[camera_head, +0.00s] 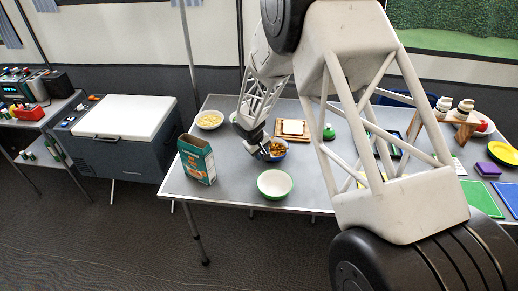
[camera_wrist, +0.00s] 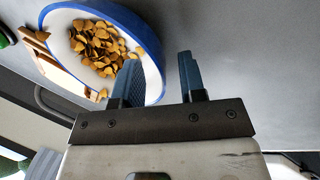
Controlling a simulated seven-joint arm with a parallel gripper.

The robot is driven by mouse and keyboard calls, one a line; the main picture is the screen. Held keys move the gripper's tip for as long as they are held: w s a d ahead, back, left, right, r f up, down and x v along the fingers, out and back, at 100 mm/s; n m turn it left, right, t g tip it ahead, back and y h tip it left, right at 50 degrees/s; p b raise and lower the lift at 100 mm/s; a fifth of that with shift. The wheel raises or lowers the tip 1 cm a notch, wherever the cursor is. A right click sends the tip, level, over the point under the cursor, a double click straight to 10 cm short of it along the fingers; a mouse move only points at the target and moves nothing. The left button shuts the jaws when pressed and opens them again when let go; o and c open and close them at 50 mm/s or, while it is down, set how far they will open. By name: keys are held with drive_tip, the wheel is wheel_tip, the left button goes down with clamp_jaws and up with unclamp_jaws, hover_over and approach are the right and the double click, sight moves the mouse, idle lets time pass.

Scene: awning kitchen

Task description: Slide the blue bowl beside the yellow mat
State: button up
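The blue bowl (camera_head: 279,157), white inside and holding brown chip-like pieces, stands on the grey table in the head view. It also shows large in the wrist view (camera_wrist: 146,32). My gripper (camera_head: 262,152) is at the bowl's left side in the head view. In the wrist view my gripper (camera_wrist: 160,82) is open, with one finger overlapping the bowl's inside and the other outside it. The rim and wall show between the fingers; contact cannot be told. A yellow patch (camera_head: 361,179), perhaps the yellow mat, shows through my arm's lattice, which hides most of it.
A green bowl (camera_head: 275,175) stands in front of the blue bowl. A teal box (camera_head: 197,160) is to the left, a bowl of pale food (camera_head: 209,120) behind left. A framed board (camera_head: 292,128) lies just behind. My arm covers the middle.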

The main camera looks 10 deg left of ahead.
drive_tip(key=shift+w+d+f, duration=0.1)
drive_tip(key=shift+f, duration=0.3)
clamp_jaws()
